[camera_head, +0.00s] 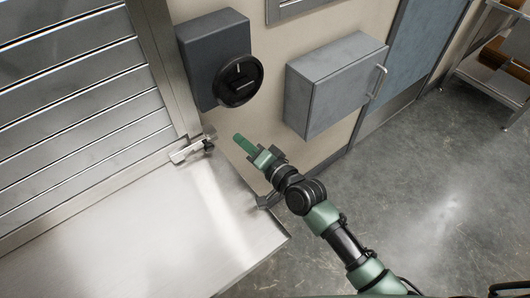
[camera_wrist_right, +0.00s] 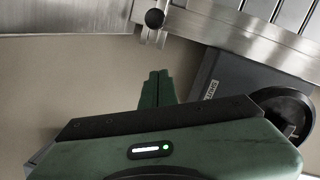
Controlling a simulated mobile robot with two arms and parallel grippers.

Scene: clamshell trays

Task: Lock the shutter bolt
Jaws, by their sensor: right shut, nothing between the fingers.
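The shutter bolt (camera_head: 188,150) sits at the bottom right corner of the slatted metal shutter (camera_head: 85,90), just above the steel counter. Its dark round knob (camera_head: 208,145) is at the right end; in the right wrist view the knob (camera_wrist_right: 154,18) shows at the top, in front of the fingertips. My right gripper (camera_head: 243,143) is shut and empty. Its green fingers point toward the bolt, a short way to the right of the knob and apart from it in the head view. My left gripper is not in view.
A dark box with a round rotary switch (camera_head: 240,80) is on the wall above my right gripper. A grey wall cabinet (camera_head: 325,85) is to the right. The steel counter (camera_head: 130,235) is bare, and its right edge is near my right arm.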

